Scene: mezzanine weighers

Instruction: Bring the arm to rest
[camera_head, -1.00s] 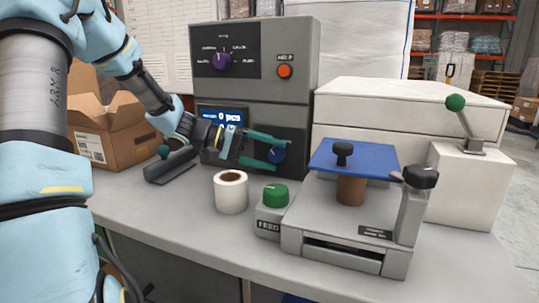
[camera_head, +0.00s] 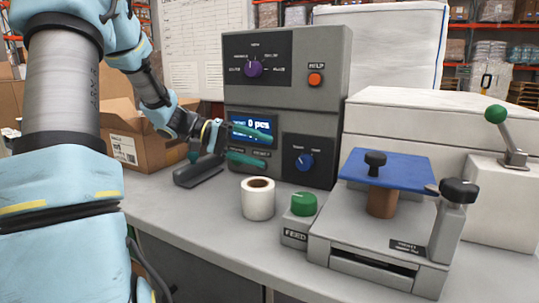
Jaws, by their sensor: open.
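My gripper (camera_head: 250,147) is open, with two green fingers apart and nothing between them. It hangs in the air in front of the grey control box (camera_head: 286,120), level with its lit display reading "0 pcs" (camera_head: 252,124). The upper finger crosses the display and the lower finger is just below it, left of the blue knob (camera_head: 304,162). My arm reaches in from the left side of the picture, bent, with light blue covers. Whether a finger touches the box, I cannot tell.
A paper roll (camera_head: 258,203), a green FEED knob (camera_head: 303,204) and a grey press with a blue plate (camera_head: 388,168) stand on the bench. A dark stapler-like tool (camera_head: 198,171) lies below my gripper. An open cardboard box (camera_head: 150,138) is behind my arm. The bench front (camera_head: 205,222) is clear.

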